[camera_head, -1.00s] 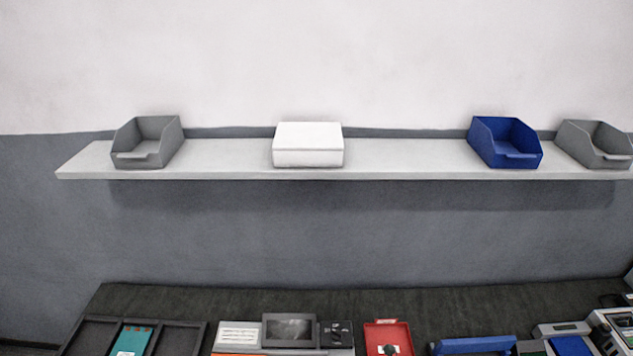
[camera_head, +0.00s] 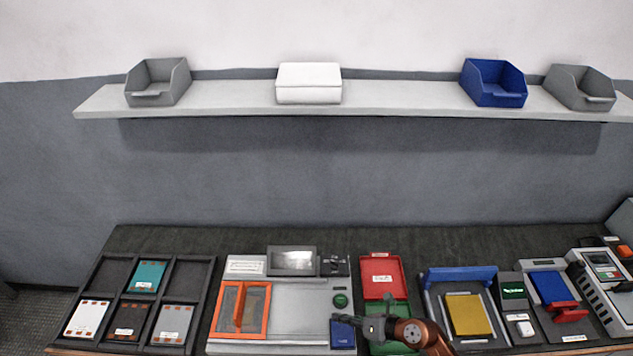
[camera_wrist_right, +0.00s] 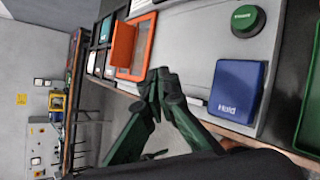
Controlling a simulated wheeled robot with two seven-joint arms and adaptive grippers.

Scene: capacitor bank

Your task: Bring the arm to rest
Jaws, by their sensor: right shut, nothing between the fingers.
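My right gripper (camera_head: 362,325) is low in the head view, near the front of the bench, its orange-brown arm link coming in from the lower right. It appears in front of a green tray (camera_head: 394,348) and beside a blue block (camera_head: 343,337); I cannot tell its height above them. In the right wrist view, my right gripper (camera_wrist_right: 158,76) has its dark green fingers together with nothing between them. The blue block (camera_wrist_right: 237,90) lies to the right of the fingers there. My left gripper is in neither view.
A grey fixture with an orange frame (camera_head: 240,310) is left of the gripper, and a black compartment tray (camera_head: 99,272) is farther left. A yellow block (camera_head: 468,314) and several devices are to the right. A shelf (camera_head: 220,98) with bins runs along the wall.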

